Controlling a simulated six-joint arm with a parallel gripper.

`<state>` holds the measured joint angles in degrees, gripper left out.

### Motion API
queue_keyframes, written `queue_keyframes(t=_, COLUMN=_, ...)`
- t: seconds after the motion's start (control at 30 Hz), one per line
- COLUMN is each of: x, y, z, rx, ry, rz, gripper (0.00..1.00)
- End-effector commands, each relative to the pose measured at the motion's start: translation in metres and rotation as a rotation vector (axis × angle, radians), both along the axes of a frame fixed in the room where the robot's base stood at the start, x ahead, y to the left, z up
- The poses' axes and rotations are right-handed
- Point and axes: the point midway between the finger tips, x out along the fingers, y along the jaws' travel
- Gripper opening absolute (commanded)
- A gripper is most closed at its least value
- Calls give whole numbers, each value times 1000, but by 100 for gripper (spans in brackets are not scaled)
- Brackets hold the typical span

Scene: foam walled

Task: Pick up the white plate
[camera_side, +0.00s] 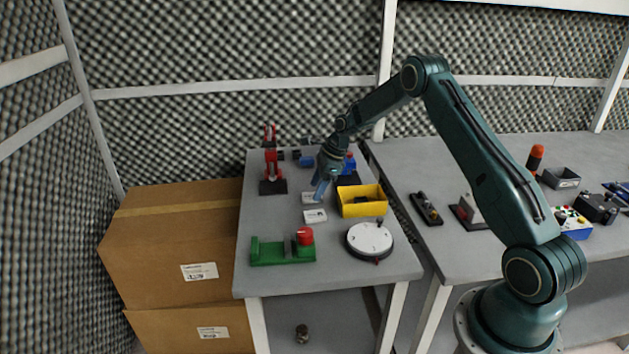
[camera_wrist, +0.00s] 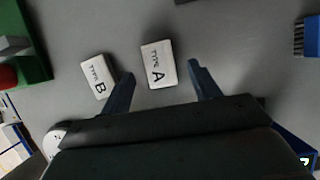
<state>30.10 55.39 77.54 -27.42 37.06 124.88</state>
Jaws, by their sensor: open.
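Two small white plates lie flat on the grey table. The one marked TYPE A (camera_wrist: 158,64) is between my gripper's fingertips as seen in the wrist view; it also shows in the side view (camera_side: 309,198). The one marked TYPE B (camera_wrist: 98,76) lies left of it, just outside the left finger; in the side view (camera_side: 315,216) it is nearer the front. My gripper (camera_wrist: 158,73) is open and empty, pointing down over TYPE A. It also shows in the side view (camera_side: 318,194), where its fingers partly cover that plate. The exact height above the table is unclear.
A yellow bin (camera_side: 362,208) stands close to the right of the plates. A round white-topped device (camera_side: 370,239) and a green fixture with a red part (camera_side: 282,252) are in front. A red stand (camera_side: 271,168) is behind left. Bare table lies left of the plates.

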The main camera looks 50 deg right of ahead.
Motion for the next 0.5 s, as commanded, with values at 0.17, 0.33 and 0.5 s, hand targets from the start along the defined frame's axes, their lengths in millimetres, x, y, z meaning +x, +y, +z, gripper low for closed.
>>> queue_keyframes(t=0.17, x=4, y=4, z=-15, rx=0, ry=1, rz=0, gripper=62)
queue_keyframes(t=0.33, x=5, y=5, z=-18, rx=-1, ry=1, rz=0, gripper=62)
queue_keyframes(t=0.5, x=5, y=5, z=-18, rx=-1, ry=1, rz=0, gripper=62)
